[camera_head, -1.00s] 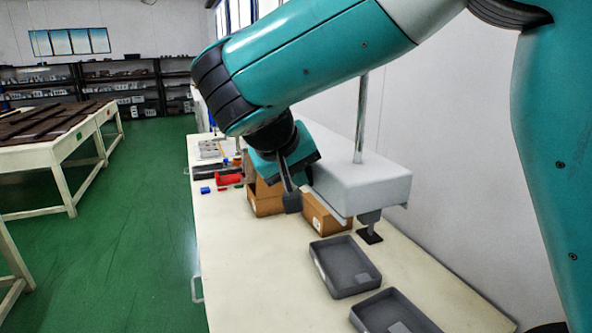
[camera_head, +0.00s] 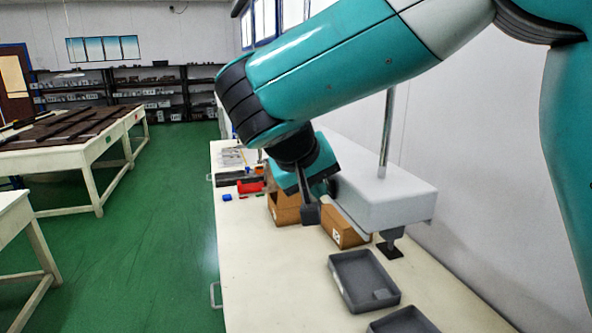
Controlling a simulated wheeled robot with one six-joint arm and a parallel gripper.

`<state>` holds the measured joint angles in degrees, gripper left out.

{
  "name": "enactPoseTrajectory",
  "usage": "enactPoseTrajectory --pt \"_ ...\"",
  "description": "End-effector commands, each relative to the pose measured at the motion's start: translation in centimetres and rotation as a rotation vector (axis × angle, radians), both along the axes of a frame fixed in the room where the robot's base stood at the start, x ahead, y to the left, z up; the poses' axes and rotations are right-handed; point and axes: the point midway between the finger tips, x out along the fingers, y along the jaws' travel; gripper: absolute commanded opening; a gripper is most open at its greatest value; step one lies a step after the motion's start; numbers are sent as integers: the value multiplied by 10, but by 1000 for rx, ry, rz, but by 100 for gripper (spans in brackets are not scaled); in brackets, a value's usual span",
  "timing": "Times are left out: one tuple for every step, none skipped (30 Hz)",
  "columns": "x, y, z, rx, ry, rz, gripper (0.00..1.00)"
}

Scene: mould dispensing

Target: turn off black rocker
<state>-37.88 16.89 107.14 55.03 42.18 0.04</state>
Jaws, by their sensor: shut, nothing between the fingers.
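My gripper (camera_head: 311,212) hangs below the teal arm, shut and empty, over the white workbench (camera_head: 262,285). It is close to the left end of the light-grey dispensing machine (camera_head: 385,200), which stands on the bench with a metal post behind it. I cannot make out the black rocker; the arm and gripper cover part of the machine's near left end. Whether the gripper touches the machine cannot be told.
Cardboard boxes (camera_head: 284,212) stand behind and beside the gripper. Grey trays (camera_head: 362,281) lie at the bench's front right. A red bin (camera_head: 250,186) and small blue block (camera_head: 227,197) are farther back. The green floor (camera_head: 150,262) on the left is clear.

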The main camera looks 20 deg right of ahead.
Motion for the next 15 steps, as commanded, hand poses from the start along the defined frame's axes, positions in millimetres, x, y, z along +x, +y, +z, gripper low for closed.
enactPoseTrajectory --pt "0 7 2 -1 1 2 0" --pt "0 11 2 -1 2 1 0" --pt "1 17 2 -1 2 -3 0" --pt "1 22 2 -1 2 -5 0" --pt "0 27 3 -1 2 -8 0" --pt "-4 33 9 3 -4 -9 0" --pt "-7 37 14 4 -4 -8 0" --pt "-10 41 19 5 -4 -9 0" --pt "-13 47 27 4 -3 -9 0" --pt "-15 51 32 4 -3 -8 0" --pt "-18 55 36 5 -3 -8 0" --pt "-20 59 43 2 -1 -8 0" --pt "-22 63 48 2 -2 -9 0" --pt "-24 66 51 2 -1 -9 0" --pt "-27 70 55 3 0 -10 0"
